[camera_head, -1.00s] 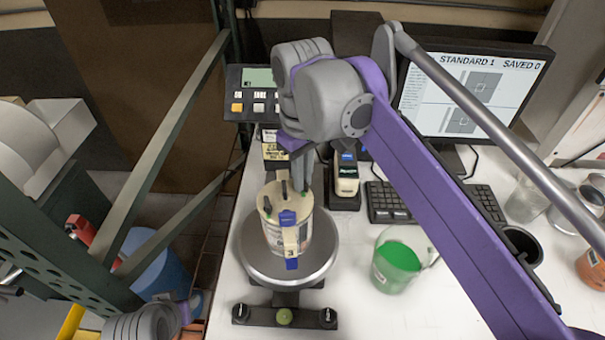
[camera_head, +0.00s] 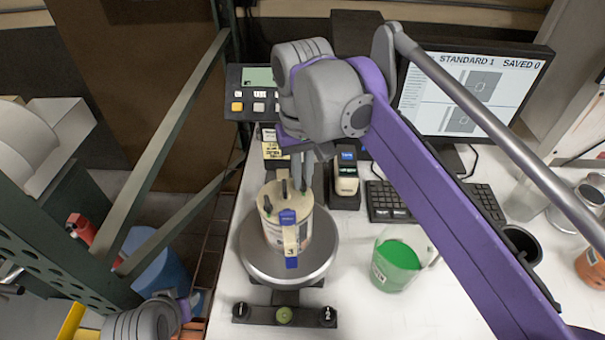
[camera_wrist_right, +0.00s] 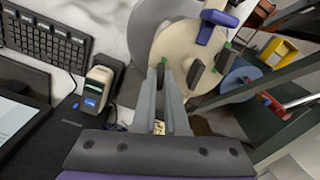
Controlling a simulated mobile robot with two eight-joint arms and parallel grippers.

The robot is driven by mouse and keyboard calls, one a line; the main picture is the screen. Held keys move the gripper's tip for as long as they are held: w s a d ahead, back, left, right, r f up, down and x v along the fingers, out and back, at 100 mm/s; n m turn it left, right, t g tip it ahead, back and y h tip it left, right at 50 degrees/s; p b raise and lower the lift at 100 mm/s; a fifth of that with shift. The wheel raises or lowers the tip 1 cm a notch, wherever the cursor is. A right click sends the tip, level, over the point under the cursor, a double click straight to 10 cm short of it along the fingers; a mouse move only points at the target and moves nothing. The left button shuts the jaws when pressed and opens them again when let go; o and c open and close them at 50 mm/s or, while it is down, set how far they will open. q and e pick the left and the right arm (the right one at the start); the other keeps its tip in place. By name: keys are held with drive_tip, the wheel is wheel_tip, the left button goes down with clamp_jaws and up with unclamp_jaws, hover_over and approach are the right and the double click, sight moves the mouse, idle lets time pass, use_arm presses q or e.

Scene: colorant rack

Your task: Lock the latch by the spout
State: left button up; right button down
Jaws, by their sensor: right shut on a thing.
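A cream canister (camera_head: 274,232) stands on a round metal plate (camera_head: 318,262). A blue spout piece (camera_head: 289,220) sits at its near rim, and black latches (camera_head: 284,190) with green marks sit on its lid. My right gripper (camera_head: 302,186) reaches down from behind to the lid's far right side. In the right wrist view, my right gripper (camera_wrist_right: 162,76) is shut with its tips around a black latch (camera_wrist_right: 161,66) at the lid's rim.
A clear cup with green liquid (camera_head: 398,258) stands right of the plate. A label printer (camera_head: 345,178), a keyboard (camera_head: 388,202) and a monitor (camera_head: 470,90) are behind. A green metal rack frame (camera_head: 165,150) stands at the left.

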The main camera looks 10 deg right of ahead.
sight(303, 180)
drive_tip(key=c, duration=0.9)
unclamp_jaws()
drive_tip(key=shift+c, duration=0.2)
use_arm(q)
drive_tip(key=shift+w+r+p, duration=0.45)
drive_tip(key=shift+r, duration=0.2)
use_arm(e)
wheel_tip(303, 180, up, 11)
drive_tip(key=shift+f, duration=0.15)
